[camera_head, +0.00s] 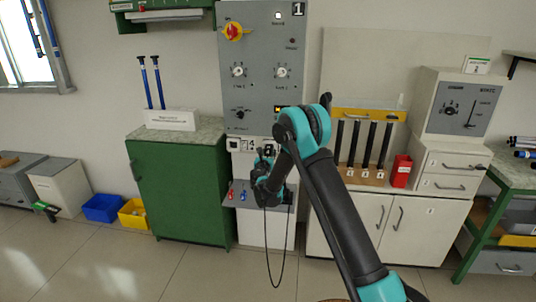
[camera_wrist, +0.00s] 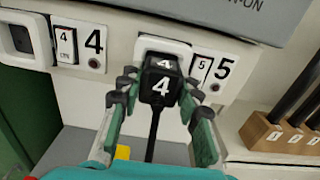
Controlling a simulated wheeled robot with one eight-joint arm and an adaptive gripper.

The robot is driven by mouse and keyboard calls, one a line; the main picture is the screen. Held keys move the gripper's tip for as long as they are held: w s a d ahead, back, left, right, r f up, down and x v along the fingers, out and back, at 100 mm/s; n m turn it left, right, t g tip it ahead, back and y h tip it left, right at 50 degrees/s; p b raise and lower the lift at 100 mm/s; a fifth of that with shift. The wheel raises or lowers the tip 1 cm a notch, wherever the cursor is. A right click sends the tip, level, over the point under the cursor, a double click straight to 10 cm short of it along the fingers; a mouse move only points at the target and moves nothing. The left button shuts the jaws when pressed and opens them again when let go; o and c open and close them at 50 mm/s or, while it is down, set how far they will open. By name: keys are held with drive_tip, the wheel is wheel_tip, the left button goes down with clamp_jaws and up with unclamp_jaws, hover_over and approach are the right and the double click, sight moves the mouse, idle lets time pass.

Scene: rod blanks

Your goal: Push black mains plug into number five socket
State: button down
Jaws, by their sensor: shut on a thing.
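The black mains plug (camera_wrist: 160,84), marked with a white 4, is between the fingers of my gripper (camera_wrist: 158,92), which is shut on it. Its dark cable trails down and hangs in a loop in the head view (camera_head: 271,265). The number five socket (camera_wrist: 146,45), a white frame beside a 5 label (camera_wrist: 222,70), is directly behind the plug, which hides its opening. I cannot tell how far the plug is in. The number four socket (camera_wrist: 21,40) is empty at the left. In the head view my gripper (camera_head: 264,168) is at the panel's lower part.
A grey control panel (camera_head: 262,100) with knobs rises above the sockets. A grey shelf (camera_head: 240,200) with small red and blue items lies below. A wooden rack (camera_wrist: 285,138) with numbered black rods stands to the right. A green cabinet (camera_head: 180,190) stands left.

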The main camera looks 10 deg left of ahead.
drive_tip(key=shift+w, duration=0.2)
drive_tip(key=c, duration=1)
unclamp_jaws()
drive_tip(key=s, duration=1.2)
drive_tip(key=shift+a, duration=0.2)
